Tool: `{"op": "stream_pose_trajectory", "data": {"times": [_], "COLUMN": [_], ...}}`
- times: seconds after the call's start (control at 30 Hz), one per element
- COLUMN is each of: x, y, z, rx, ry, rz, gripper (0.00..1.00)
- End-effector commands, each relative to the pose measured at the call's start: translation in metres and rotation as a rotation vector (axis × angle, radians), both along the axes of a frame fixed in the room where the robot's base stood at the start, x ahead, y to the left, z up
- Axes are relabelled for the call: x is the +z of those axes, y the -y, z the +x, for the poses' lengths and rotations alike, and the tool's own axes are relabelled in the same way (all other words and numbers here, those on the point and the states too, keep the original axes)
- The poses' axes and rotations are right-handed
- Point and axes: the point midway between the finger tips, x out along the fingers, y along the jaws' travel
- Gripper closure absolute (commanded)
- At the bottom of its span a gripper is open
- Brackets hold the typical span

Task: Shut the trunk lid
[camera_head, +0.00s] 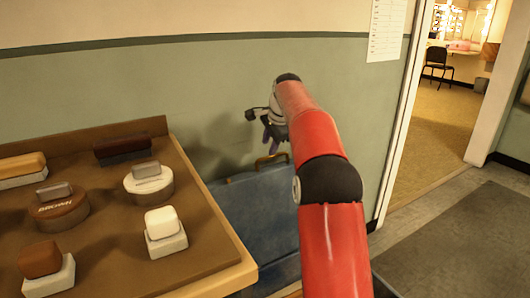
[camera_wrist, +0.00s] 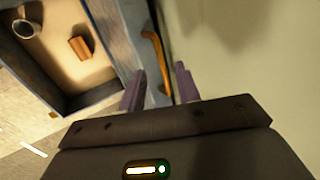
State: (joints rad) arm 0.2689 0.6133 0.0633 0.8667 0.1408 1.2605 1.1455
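The trunk's blue lid (camera_head: 262,222) stands raised near the wall, beyond the table's right edge. A golden handle (camera_head: 272,159) is on its upper edge. In the wrist view the trunk is open, its box wall (camera_wrist: 50,85) surrounding a tan inside, and the handle (camera_wrist: 155,62) shows beside the lid's edge (camera_wrist: 125,35). My gripper (camera_wrist: 160,68) is open, its two purple fingers apart, with the handle seen between and beyond the tips. I cannot tell if they touch it. In the head view my arm partly hides the gripper (camera_head: 270,135), just above the handle.
A wooden table (camera_head: 215,235) with several small blocks and round boxes fills the left. The green wall (camera_head: 110,85) is close behind the gripper. Inside the trunk lie a brown block (camera_wrist: 81,46) and a round cup-like thing (camera_wrist: 25,29). Floor (camera_head: 450,240) is clear at right.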

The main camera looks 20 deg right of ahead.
Motion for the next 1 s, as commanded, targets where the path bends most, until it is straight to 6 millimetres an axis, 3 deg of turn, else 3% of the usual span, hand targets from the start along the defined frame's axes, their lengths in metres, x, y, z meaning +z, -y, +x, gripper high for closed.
{"op": "stream_pose_trajectory", "data": {"times": [0.1, 0.3, 0.63, 0.9, 1.0], "x": [-0.020, -0.040, -0.045, -0.045, -0.045], "y": [-0.002, -0.004, -0.004, -0.004, -0.004], "z": [0.009, 0.018, 0.021, 0.020, 0.020], "rx": [0.000, 0.001, 0.001, 0.001, 0.001], "ry": [-0.003, -0.002, 0.000, 0.000, 0.000], "rz": [0.000, -0.001, 0.000, 0.000, 0.000], "gripper": [0.67, 0.67, 0.67, 1.00, 1.00]}}
